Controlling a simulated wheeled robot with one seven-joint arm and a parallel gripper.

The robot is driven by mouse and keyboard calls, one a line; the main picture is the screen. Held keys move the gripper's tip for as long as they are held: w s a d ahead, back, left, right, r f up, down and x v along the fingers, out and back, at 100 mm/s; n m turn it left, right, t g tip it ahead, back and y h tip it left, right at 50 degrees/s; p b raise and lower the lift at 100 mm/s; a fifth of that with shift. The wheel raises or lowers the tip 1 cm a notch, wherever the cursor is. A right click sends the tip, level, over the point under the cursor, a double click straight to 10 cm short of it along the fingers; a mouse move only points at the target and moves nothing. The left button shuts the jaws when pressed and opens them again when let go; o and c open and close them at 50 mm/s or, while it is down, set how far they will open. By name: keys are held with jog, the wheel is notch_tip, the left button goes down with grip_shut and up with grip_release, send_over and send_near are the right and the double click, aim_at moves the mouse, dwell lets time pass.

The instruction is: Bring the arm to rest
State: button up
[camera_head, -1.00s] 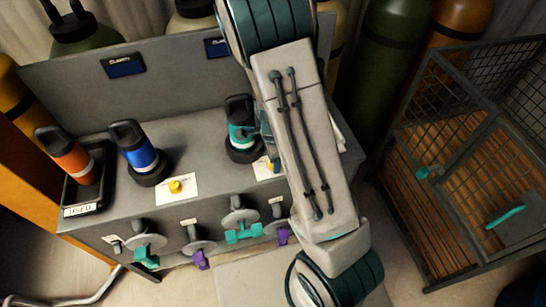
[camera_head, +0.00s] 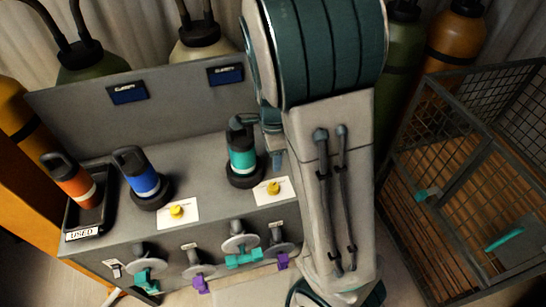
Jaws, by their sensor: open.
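My arm reaches up the right-centre of the head view and hides part of the bench behind it. My gripper (camera_head: 276,155) shows only partly, at the left edge of my arm, just right of the teal canister (camera_head: 242,158). It is open, and I see nothing held in it. The teal canister stands upright in a dark round base on the grey bench (camera_head: 205,165). Whether the gripper touches the canister cannot be told.
A blue canister (camera_head: 141,180) stands on the bench. An orange one (camera_head: 75,185) leans in the black tray (camera_head: 82,236) marked USED. Yellow buttons (camera_head: 176,210) and valve handles (camera_head: 243,257) line the front. A wire cage (camera_head: 440,215) stands right; gas cylinders stand behind.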

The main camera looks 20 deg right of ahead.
dwell(0.4)
jog(key=s+r+n+t, duration=0.3)
jog(key=s+r+n, duration=1)
jog(key=n, duration=0.5)
jog(key=shift+s+r, duration=0.3)
jog(key=shift+s, duration=0.75)
